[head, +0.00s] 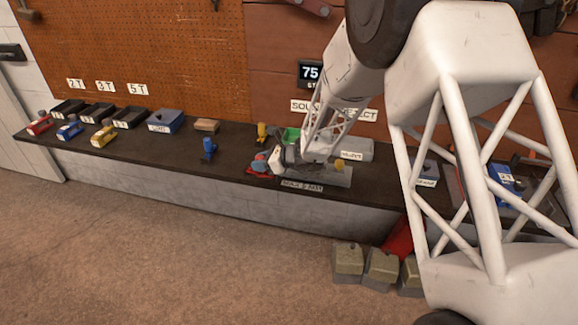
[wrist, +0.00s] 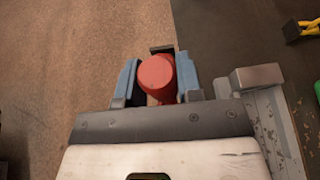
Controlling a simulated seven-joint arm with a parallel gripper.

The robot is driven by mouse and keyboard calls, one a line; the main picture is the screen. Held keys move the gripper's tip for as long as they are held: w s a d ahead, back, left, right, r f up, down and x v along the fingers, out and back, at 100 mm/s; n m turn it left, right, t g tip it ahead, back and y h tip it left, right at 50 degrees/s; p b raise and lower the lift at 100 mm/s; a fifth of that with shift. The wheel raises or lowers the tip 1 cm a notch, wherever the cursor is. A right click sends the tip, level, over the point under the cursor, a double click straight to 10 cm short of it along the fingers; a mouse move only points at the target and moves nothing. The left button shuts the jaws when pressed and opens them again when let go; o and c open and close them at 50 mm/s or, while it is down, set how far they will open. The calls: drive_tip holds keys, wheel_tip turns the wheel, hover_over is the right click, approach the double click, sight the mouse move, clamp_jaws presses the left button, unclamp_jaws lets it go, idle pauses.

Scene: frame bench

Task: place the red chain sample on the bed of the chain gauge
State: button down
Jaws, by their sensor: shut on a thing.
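My gripper (wrist: 158,82) is shut on the red chain sample (wrist: 157,72), which shows as a rounded red end between the blue-grey fingers in the wrist view. In the head view my gripper (head: 262,164) is low at the front edge of the bench, with red (head: 256,173) showing at its fingers. A grey metal block, apparently the chain gauge (head: 328,176), lies just right of my gripper. Grey metal beside the gripper in the wrist view (wrist: 268,105) looks like the gauge's end. The sample's lower part and any contact with the bench or gauge are hidden.
A green item (head: 291,134) and a yellow item (head: 262,131) stand behind my gripper. A blue item (head: 209,148) stands to its left. Black trays (head: 98,113) and coloured pieces (head: 102,136) occupy the bench's left end. Bare bench (head: 172,150) lies between.

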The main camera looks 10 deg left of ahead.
drive_tip(key=s+d+r, duration=0.1)
drive_tip(key=d, duration=1.3)
drive_tip(key=shift+s+d+r, duration=0.2)
drive_tip(key=shift+s+r, duration=0.05)
drive_tip(key=shift+s, duration=0.1)
drive_tip(key=w+a, duration=0.3)
drive_tip(key=w, duration=0.4)
drive_tip(key=w+a+f, duration=0.1)
drive_tip(key=w+a, duration=0.3)
drive_tip(key=w, duration=0.3)
drive_tip(key=shift+w+f, duration=0.25)
drive_tip(key=shift+f, duration=1.75)
drive_tip(key=shift+f, duration=0.1)
